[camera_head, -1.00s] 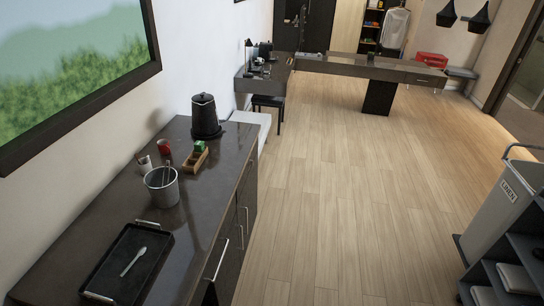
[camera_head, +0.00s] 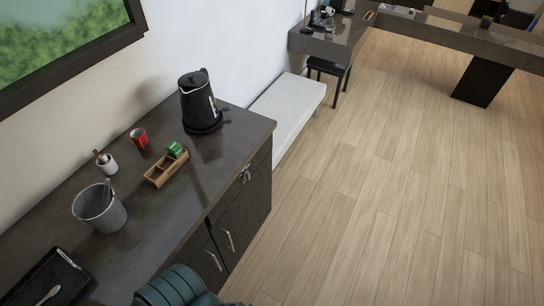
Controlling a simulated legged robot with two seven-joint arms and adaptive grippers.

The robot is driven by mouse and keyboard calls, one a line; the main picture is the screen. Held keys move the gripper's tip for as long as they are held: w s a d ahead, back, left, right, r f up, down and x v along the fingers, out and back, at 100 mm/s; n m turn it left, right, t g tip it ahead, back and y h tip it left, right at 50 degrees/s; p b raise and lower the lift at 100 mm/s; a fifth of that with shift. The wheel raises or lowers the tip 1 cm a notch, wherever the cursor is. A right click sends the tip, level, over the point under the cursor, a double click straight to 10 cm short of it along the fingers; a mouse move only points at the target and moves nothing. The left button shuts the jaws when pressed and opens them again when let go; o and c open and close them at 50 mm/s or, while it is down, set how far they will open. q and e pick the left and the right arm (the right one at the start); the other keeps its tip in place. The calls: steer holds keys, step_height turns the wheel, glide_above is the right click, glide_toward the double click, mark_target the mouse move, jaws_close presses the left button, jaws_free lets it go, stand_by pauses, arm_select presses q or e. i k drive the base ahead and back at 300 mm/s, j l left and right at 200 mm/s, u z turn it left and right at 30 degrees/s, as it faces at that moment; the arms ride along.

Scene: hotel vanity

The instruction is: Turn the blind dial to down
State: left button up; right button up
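I cannot make out a blind dial in the head view. The wall (camera_head: 245,50) shows only bare white surface beside the framed picture. Neither of my grippers shows. A dark teal rounded part at the bottom edge seems to be part of my own arm, and no fingers are visible on it.
A dark counter (camera_head: 215,160) on the left bears a black kettle (camera_head: 196,104), a wooden holder (camera_head: 160,170), a red cup (camera_head: 139,138), a metal bucket (camera_head: 108,212) and a black tray (camera_head: 75,262). Beyond are a white bench (camera_head: 290,105) and a desk (camera_head: 335,38). The wooden floor (camera_head: 390,170) is clear.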

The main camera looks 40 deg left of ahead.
mark_target(246, 175)
steer(key=i+l+u, duration=0.1)
steer(key=i+u, duration=0.35)
steer(key=i+l+u, duration=0.2)
steer(key=i+u, duration=0.2)
steer(key=i+l+u, duration=0.3)
steer(key=u, duration=0.15)
